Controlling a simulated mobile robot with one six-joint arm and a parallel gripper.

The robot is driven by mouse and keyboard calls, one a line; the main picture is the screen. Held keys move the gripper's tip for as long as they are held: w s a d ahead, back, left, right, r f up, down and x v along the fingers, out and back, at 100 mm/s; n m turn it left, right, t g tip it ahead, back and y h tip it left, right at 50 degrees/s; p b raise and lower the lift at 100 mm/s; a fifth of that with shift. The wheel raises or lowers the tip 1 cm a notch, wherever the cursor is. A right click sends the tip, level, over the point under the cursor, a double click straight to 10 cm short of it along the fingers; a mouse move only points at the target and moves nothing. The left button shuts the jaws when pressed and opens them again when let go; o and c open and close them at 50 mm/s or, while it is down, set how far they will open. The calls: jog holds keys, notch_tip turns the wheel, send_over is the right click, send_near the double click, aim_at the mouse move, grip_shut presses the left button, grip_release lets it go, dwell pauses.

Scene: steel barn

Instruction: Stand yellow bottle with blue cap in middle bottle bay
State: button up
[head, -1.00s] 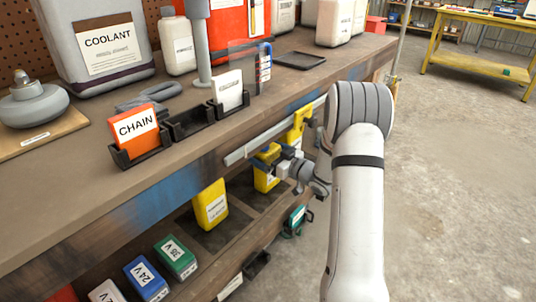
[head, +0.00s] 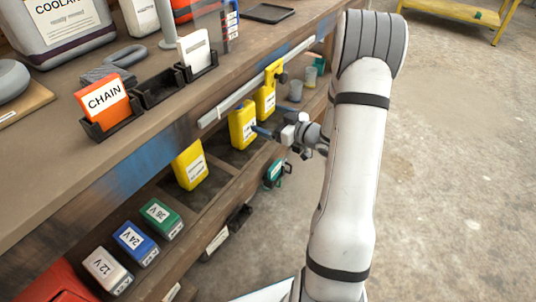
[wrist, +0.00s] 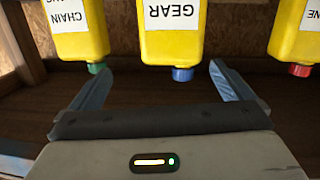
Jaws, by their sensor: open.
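The yellow bottle with the blue cap (wrist: 180,35), labelled GEAR, shows inverted in the wrist view, its cap (wrist: 183,75) toward the picture's bottom. It is the middle one of three yellow bottles. In the head view it appears to be the middle yellow bottle (head: 242,127), upright on the lower shelf. My gripper (wrist: 160,80) is open, with one finger to each side of the cap and a visible gap on both sides. In the head view my gripper (head: 262,132) is just right of that bottle. The bottle's base and the bay under it are not clearly visible.
A green-capped CHAIN bottle (wrist: 78,30) and a red-capped yellow bottle (wrist: 297,30) flank it. Green (head: 160,217), blue (head: 135,243) and white (head: 106,270) battery-like blocks stand nearer on the shelf. The bench top (head: 100,150) overhangs the shelf. The floor (head: 450,180) at right is clear.

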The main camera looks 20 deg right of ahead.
jog(key=s+r+m+g+h, duration=0.4)
jog(key=s+r+h, duration=0.1)
jog(key=h, duration=0.5)
jog(key=s+a+r+m+g, duration=0.1)
jog(key=s+a+g, duration=0.2)
jog(key=s, duration=0.5)
jog(key=s+a+m+g+y, duration=0.1)
jog(key=s+a+g, duration=0.2)
jog(key=s, duration=0.5)
jog(key=s+a+r+g, duration=0.1)
jog(key=s+a+g, duration=0.2)
jog(key=s+a, duration=0.2)
jog(key=s, duration=0.2)
jog(key=shift+s+a+r+m, duration=0.3)
jog(key=shift+s+m, duration=0.1)
notch_tip(320, 180, up, 34)
jog(key=t+p, duration=0.1)
jog(key=p, duration=3)
jog(key=shift+d, duration=0.15)
jog(key=shift+s, duration=0.1)
